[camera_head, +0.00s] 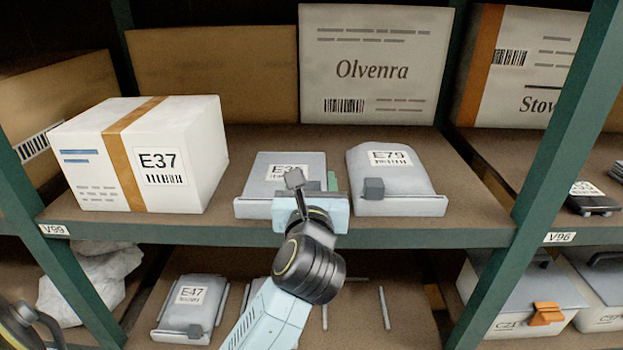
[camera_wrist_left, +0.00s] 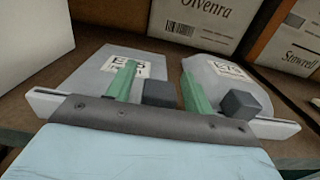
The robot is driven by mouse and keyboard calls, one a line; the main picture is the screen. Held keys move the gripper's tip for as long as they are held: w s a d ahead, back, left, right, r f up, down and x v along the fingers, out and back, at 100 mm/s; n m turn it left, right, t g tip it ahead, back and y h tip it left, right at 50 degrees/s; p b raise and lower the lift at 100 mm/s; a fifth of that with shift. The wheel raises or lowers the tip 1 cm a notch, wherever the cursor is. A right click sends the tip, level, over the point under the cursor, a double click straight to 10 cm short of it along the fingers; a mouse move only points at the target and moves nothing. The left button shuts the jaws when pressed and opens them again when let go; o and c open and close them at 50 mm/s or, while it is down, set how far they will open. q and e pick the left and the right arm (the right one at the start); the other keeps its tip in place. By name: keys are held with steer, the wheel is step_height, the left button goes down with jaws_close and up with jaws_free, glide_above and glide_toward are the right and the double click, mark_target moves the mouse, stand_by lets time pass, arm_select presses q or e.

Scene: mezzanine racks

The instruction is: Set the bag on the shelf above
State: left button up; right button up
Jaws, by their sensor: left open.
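On the upper shelf (camera_head: 460,190) lie two grey bags side by side. The left bag (camera_head: 262,172) has a label that starts with E3, and its front is partly hidden by my gripper. The right bag (camera_head: 410,178) is labelled E79. Each has a pale front strip and a dark grey block. My left gripper (camera_head: 316,184) is at the left bag's front edge, open. In the left wrist view its green fingers (camera_wrist_left: 160,86) stand apart on either side of the left bag's block (camera_wrist_left: 158,93). A third grey bag (camera_head: 187,306), labelled E47, lies on the lower shelf. My right gripper is not in view.
A white box (camera_head: 185,180) labelled E37 stands left of the bags. A large Olvenra box (camera_head: 375,80) stands behind. Green uprights (camera_head: 555,140) bound the bay on both sides. Lidded bins (camera_head: 530,290) stand at lower right. A crumpled pale item (camera_head: 85,280) lies lower left.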

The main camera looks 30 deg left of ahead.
arm_select(q)
steer(key=b+v, duration=0.1)
steer(key=v, duration=0.9)
steer(key=shift+s, duration=0.15)
steer(key=shift+d, duration=0.1)
